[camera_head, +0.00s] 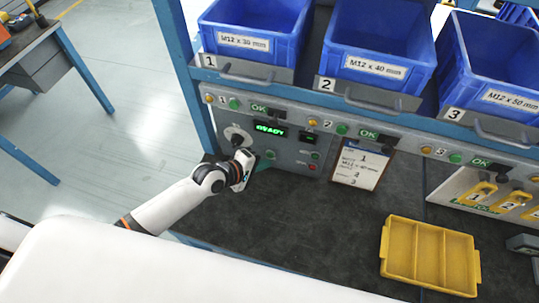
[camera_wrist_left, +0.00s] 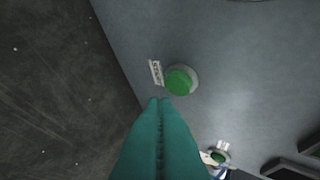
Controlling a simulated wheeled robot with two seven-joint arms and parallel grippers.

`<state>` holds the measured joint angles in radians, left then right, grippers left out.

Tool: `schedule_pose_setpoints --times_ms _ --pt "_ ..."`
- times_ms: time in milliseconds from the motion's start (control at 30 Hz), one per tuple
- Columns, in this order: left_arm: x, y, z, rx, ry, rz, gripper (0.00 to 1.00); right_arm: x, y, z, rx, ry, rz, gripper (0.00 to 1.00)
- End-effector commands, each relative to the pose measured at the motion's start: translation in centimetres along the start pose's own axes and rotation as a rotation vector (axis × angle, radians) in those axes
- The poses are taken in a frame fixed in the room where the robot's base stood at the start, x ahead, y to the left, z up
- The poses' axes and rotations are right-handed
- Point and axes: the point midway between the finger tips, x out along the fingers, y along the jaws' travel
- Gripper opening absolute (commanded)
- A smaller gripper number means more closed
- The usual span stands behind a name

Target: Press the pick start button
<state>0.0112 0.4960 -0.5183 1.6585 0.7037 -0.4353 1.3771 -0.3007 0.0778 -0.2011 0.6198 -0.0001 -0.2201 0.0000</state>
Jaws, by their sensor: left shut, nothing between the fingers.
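A grey control panel (camera_head: 293,150) stands at the back of the bench, with a lit green display (camera_head: 270,129) that seems to read READY. A round green button (camera_head: 270,154) sits low on the panel. In the left wrist view the green button (camera_wrist_left: 180,80) has a small white label (camera_wrist_left: 156,73) beside it, hard to read. My left gripper (camera_head: 265,163) is shut and empty, its teal fingers pointing at the panel. In the left wrist view the fingertips (camera_wrist_left: 160,101) are just beside the button; I cannot tell whether they touch. My right gripper is out of view.
A dark knob (camera_head: 237,137) and a small red button (camera_head: 312,167) are also on the panel. Blue bolt bins (camera_head: 378,63) stand on the shelf above. A clipboard (camera_head: 362,164) leans to the right. A yellow tray (camera_head: 430,220) lies on the dark mat, which is otherwise clear near the panel.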

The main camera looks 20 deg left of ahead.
Motion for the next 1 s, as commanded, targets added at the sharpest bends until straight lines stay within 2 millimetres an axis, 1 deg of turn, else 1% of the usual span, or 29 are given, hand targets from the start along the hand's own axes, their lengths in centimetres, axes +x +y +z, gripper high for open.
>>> schedule_pose_setpoints --times_ms 533,1000 --pt "0.01 -0.02 0.01 0.000 0.000 0.000 0.00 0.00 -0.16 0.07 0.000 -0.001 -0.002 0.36" --pt "0.59 -0.46 0.44 0.000 0.000 0.000 0.00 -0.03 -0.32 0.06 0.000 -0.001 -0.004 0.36"
